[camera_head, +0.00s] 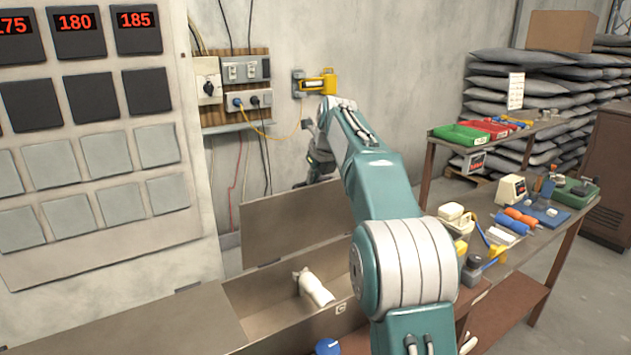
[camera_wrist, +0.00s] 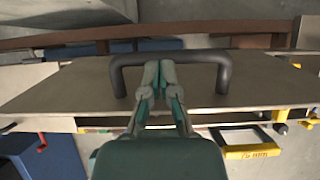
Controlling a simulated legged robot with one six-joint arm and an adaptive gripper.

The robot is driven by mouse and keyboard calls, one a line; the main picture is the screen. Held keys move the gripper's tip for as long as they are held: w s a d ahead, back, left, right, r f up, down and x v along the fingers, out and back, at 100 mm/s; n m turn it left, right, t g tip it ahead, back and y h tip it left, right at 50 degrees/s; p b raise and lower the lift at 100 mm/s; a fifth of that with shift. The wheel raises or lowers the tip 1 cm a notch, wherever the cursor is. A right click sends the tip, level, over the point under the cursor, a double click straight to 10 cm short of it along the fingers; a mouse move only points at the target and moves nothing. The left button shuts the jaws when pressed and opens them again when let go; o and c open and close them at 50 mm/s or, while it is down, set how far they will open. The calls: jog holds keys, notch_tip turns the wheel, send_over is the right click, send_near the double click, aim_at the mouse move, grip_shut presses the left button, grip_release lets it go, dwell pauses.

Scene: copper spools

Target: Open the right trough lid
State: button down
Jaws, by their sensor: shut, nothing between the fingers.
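The right trough lid (camera_head: 290,225) is a flat brown-grey panel standing raised along the back of the trough (camera_head: 270,303), whose right section is uncovered. The lid fills much of the wrist view (camera_wrist: 75,88), with a dark arched handle (camera_wrist: 185,56) on it. My gripper (camera_wrist: 160,66) is shut and empty, its fingertips at the handle's bar between the two posts. Whether they touch the bar is unclear. In the head view my gripper (camera_head: 302,184) is near the lid's upper edge, partly hidden by my arm.
A white object (camera_head: 315,288) lies inside the open trough. The left trough cover (camera_head: 130,325) is flat. A panel with numbered displays (camera_head: 80,22) stands at left. Wall sockets (camera_head: 245,100) with cables are behind. A cluttered workbench (camera_head: 550,235) stands at right.

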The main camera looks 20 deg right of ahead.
jog(key=shift+w+a+f+g, duration=0.15)
jog(key=shift+w+f+g, duration=0.15)
jog(key=shift+w, duration=0.25)
jog(key=shift+w+a+f+g, duration=0.15)
jog(key=shift+w+g, duration=0.15)
jog(key=shift+w, duration=0.45)
jog(key=shift+v, duration=1.5)
jog(key=shift+s+r, duration=0.1)
jog(key=shift+r, duration=0.25)
jog(key=shift+s+d, duration=0.1)
jog(key=shift+s, duration=0.1)
